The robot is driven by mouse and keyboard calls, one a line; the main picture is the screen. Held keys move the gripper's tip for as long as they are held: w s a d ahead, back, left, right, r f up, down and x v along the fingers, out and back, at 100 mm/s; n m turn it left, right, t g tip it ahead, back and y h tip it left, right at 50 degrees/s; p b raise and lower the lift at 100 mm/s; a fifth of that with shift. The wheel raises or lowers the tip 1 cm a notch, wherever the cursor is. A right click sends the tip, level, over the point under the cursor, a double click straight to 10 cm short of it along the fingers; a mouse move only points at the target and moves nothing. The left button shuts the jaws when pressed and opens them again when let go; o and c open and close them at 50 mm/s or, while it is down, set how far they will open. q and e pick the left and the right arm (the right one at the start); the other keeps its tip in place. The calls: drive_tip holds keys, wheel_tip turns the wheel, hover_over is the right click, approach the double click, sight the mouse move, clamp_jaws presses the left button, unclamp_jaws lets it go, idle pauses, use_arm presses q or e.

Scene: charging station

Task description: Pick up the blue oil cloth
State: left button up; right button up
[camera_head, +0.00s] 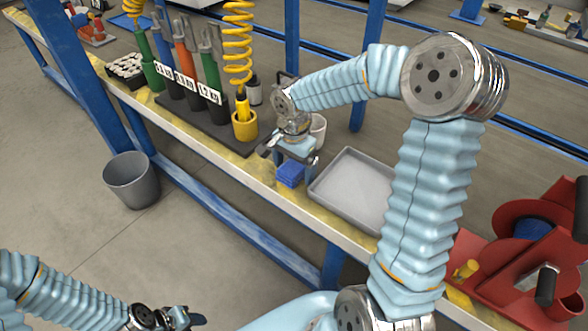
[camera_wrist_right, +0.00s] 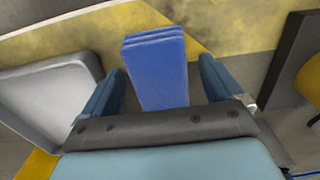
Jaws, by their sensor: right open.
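The blue oil cloth (camera_head: 291,174) is a folded stack lying on the yellow-stained workbench, left of the grey tray. My right gripper (camera_head: 288,163) is over it, pointing down. In the right wrist view the cloth (camera_wrist_right: 157,70) lies between the two open fingers of my right gripper (camera_wrist_right: 157,88), with a gap on each side. The gripper body hides the near end of the cloth. My left gripper (camera_head: 180,318) is low at the bottom left, away from the bench; its jaw opening is too small to tell.
A grey tray (camera_head: 340,207) sits just right of the cloth. Left of it stand a yellow holder (camera_head: 244,130) with a coiled yellow hose and a rack of tools (camera_head: 207,90). A red machine (camera_head: 520,260) is at the right. A grey bin (camera_head: 131,181) is on the floor.

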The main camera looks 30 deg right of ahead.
drive_tip(key=shift+c, duration=0.2)
drive_tip(key=c, duration=1)
drive_tip(key=shift+r, duration=0.6)
drive_tip(key=s+r, duration=1.2)
drive_tip(key=s, duration=0.2)
drive_tip(key=shift+d, duration=0.4)
